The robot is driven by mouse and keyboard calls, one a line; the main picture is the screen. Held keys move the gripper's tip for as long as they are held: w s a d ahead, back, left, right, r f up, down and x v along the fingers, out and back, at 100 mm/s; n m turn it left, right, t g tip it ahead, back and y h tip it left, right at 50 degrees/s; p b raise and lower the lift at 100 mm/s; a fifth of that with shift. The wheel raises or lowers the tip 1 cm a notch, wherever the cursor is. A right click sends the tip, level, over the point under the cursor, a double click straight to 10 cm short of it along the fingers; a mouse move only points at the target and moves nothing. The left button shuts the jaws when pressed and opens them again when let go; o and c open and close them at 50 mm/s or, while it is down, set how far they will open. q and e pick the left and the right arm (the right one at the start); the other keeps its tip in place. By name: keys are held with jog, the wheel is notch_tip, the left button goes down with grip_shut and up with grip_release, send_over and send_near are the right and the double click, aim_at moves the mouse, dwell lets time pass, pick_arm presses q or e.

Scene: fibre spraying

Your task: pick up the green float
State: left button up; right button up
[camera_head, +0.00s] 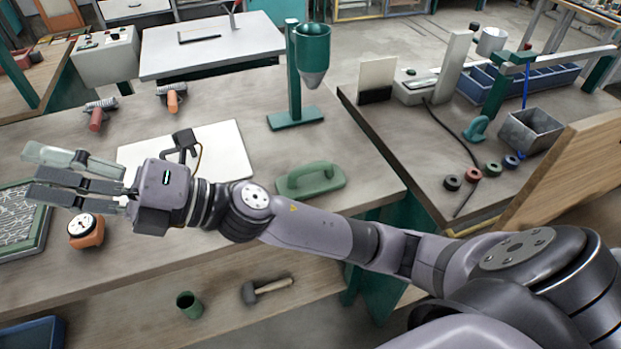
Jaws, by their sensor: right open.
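The green float (310,183) lies on the near workbench right of the middle, its handle arched on top. My right arm passes just in front of it, below it in the picture. My right gripper (38,175) is well to the left of the float, over the left part of the bench, with its fingers pointing left and apart. A pale greenish bar shows by its upper finger; I cannot tell whether it is part of the gripper. My left gripper is not in view.
An orange dial device (87,231) and a green-framed tray (22,222) are near my right gripper. A green funnel stand (297,117) is behind the float. A white board (226,152) lies left of it. A hammer (268,288) and green cup (189,305) sit on the lower shelf.

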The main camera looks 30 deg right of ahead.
jog(key=s+a+f+n+g, duration=0.1)
jog(key=s+a+n+g, duration=0.3)
jog(key=n+g, duration=0.4)
jog(key=n+h, duration=0.9)
jog(key=h, duration=1.8)
send_near(311, 165)
jog(key=x, duration=0.2)
jog(key=b+x, duration=0.1)
jog(key=x, duration=0.1)
jog(key=shift+w+a+f, duration=0.1)
jog(key=shift+w+f, duration=0.3)
jog(key=shift+w, duration=0.05)
jog(key=shift+w+d+f, duration=0.1)
jog(key=shift+d+f, duration=0.3)
jog(key=shift+f, duration=0.2)
jog(key=x, duration=0.2)
jog(key=s+x, duration=0.1)
jog(key=x, duration=0.1)
jog(key=shift+d+f, duration=0.15)
jog(key=shift+d, duration=0.05)
jog(key=shift+w+d+f, duration=0.1)
jog(key=shift+f, duration=0.2)
